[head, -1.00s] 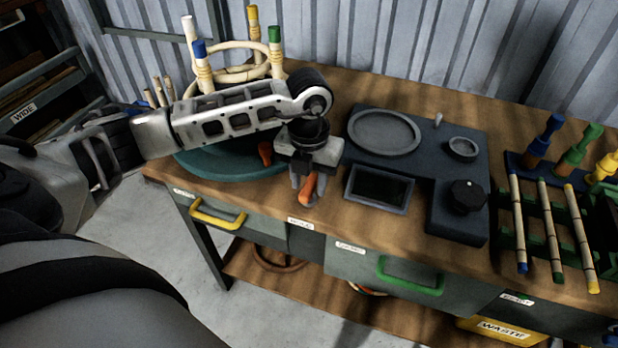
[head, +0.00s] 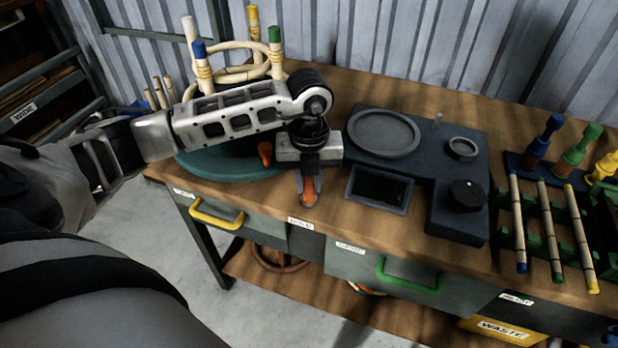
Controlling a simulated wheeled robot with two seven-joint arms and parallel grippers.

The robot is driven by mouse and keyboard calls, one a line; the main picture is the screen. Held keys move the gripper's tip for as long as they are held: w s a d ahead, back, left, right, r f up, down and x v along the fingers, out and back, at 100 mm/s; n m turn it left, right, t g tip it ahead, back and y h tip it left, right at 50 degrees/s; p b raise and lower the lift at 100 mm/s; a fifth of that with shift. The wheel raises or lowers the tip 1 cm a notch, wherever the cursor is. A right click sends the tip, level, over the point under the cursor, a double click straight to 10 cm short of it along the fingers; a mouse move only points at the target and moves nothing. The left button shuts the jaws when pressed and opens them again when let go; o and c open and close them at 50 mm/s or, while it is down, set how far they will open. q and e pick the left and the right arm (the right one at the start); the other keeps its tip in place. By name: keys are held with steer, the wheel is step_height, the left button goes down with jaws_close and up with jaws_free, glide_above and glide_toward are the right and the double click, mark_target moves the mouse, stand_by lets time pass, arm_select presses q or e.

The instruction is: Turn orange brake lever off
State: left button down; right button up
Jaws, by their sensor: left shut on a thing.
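My left gripper (head: 308,190) points down at the front edge of the workbench, just right of the round teal turntable (head: 225,167). It is shut on the orange brake lever (head: 309,193), whose orange end shows between and below the fingers. The rest of this lever is hidden by the gripper. A second orange piece (head: 265,150) shows at the turntable's right side, left of the gripper; whether it joins the held lever cannot be told. My right gripper is not in view.
A bent rattan frame (head: 235,72) with coloured-tip posts stands on the turntable. A dark control unit (head: 440,165) with a screen and knob sits right of the gripper. A rack (head: 545,225) of rattan poles is farther right. Drawers with yellow (head: 217,221) and green handles (head: 410,284) lie below.

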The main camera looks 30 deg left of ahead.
arm_select(q)
steer(key=n, duration=0.3)
steer(key=shift+r+n, duration=0.1)
steer(key=shift+n, duration=0.3)
steer(key=n+p, duration=0.1)
steer(key=n, duration=0.3)
steer(key=shift+n+p, duration=0.7)
steer(key=shift+n, duration=0.8)
steer(key=shift+n+p, duration=0.35)
steer(key=shift+n, duration=0.65)
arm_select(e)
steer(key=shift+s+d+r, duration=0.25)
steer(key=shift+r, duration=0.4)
arm_select(q)
steer(key=shift+n, duration=0.3)
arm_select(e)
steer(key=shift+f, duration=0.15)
arm_select(q)
steer(key=c, duration=1.4)
jaws_free()
steer(key=shift+o, duration=0.6)
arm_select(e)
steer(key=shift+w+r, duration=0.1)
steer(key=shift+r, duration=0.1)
